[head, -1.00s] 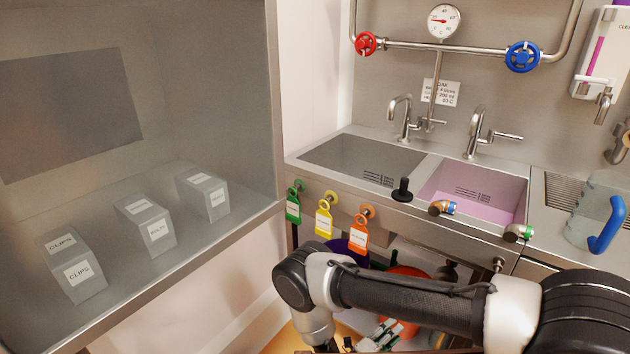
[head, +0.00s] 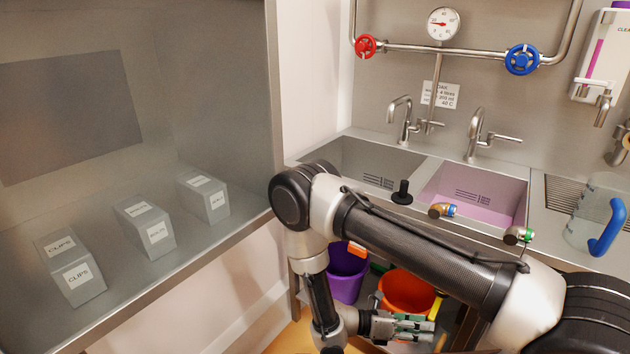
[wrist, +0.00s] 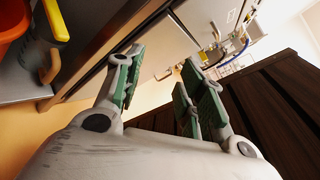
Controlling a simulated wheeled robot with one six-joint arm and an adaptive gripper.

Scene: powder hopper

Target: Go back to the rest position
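My gripper (head: 412,328) is low in front of the sink unit, under my raised arm, at the lower middle of the head view. In the wrist view my gripper (wrist: 160,88) has its green-padded fingers spread apart, with nothing between them. My arm hides part of the sink front and the colored tags there.
An orange bucket (head: 405,290) and a purple bucket (head: 347,275) stand under the sink unit, close to my arm. A basin holding pink liquid (head: 495,195) is above right. A clear jug (head: 590,215) stands on the right counter. Several labelled boxes (head: 147,225) sit in the left cabinet.

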